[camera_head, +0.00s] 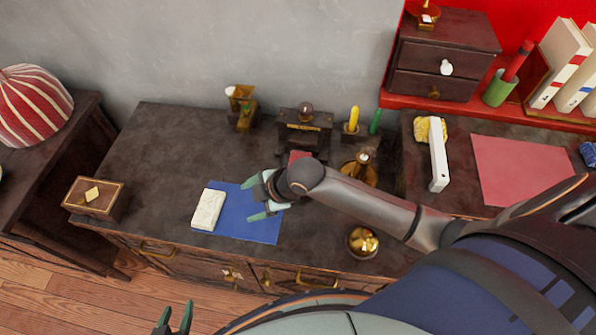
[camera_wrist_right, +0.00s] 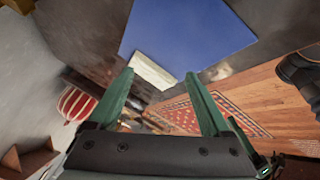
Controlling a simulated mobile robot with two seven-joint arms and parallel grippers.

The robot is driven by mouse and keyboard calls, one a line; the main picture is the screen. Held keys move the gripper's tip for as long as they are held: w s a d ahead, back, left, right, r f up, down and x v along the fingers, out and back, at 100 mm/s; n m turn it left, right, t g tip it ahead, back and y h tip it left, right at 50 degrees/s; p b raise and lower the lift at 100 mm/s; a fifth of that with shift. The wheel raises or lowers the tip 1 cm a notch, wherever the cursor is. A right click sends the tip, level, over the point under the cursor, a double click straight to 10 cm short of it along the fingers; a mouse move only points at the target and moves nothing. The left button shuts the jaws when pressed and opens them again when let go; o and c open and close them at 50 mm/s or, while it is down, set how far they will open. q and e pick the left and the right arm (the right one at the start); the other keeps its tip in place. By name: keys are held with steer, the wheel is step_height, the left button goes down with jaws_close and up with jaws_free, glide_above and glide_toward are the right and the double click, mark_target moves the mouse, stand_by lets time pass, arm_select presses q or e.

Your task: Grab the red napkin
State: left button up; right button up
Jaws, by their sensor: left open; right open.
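A small red patch (camera_head: 299,157) shows on the dark cabinet just behind my right gripper in the head view. My wrist hides part of it, so I cannot tell if it is the red napkin. My right gripper (camera_head: 254,200) is open and empty above a blue mat (camera_head: 258,228). A folded cream-white cloth or block (camera_head: 208,209) lies at the mat's left side. In the right wrist view, the white item (camera_wrist_right: 152,72) shows between the open fingers (camera_wrist_right: 158,80), beside the blue mat (camera_wrist_right: 190,30). My left gripper (camera_head: 176,316) is open and empty at the bottom edge.
A flat pinkish-red sheet (camera_head: 520,165) lies on the right-hand surface near a white device (camera_head: 438,167). A bowl of golden things (camera_head: 362,241), a wooden box (camera_head: 95,198) and a yellow candle (camera_head: 353,118) stand around. The cabinet's left top is mostly clear.

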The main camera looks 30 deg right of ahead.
steer(key=w+d+r+n+g+h+b, duration=0.2)
steer(key=w+d+r+n+h, duration=0.15)
steer(key=d+n, duration=0.3)
steer(key=w+d+r+n+g+h+b, duration=0.2)
steer(key=d+r+n+h+b, duration=0.1)
steer(key=d+r+n, duration=0.4)
steer(key=shift+m, duration=0.65)
steer(key=f, duration=0.3)
steer(key=d+f, duration=0.1)
steer(key=f, duration=0.5)
steer(key=shift+w+d, duration=0.3)
steer(key=shift+w, duration=0.05)
steer(key=f, duration=0.2)
steer(key=f+b, duration=0.1)
steer(key=f, duration=0.2)
steer(key=shift+w+d, duration=0.15)
steer(key=shift+d, duration=0.05)
steer(key=shift+f, duration=0.2)
steer(key=shift+c, duration=0.4)
steer(key=c, duration=0.6)
steer(key=shift+c, duration=1.7)
